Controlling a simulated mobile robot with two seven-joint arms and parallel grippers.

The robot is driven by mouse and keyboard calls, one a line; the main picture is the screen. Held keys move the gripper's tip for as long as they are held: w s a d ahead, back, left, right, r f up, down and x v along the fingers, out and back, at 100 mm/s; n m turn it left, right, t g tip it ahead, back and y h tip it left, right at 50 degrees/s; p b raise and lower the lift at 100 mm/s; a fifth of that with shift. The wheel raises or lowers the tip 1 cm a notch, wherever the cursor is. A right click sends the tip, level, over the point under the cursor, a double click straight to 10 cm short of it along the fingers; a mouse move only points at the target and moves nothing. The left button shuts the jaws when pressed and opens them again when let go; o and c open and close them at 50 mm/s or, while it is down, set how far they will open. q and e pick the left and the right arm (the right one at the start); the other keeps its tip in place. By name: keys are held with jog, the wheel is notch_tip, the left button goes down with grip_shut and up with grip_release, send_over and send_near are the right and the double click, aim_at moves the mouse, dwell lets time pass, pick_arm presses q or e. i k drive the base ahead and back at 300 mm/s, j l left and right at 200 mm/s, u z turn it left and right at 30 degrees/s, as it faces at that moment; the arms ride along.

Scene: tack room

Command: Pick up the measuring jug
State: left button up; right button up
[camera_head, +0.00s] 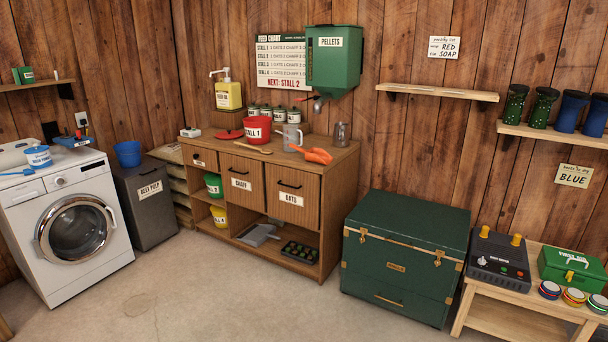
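On top of the wooden feed cabinet (330,168) stands a clear greyish jug (292,137) with a handle on its left side, upright; it looks like the measuring jug. It is right of the red "STALL 1" bucket (257,131) and just behind an orange scoop (317,155). A darker metal-looking jug (342,134) stands further right on the same top. Any markings on either are too small to read. Neither of my grippers is in view.
A green "PELLETS" dispenser (333,58) hangs on the wall above the cabinet top. A wooden spoon-like tool (252,149) lies in front of the bucket. A green trunk (405,250) stands to the right of the cabinet. The concrete floor (230,290) in front is clear.

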aim_at(291, 133)
jog(key=i, duration=1.65)
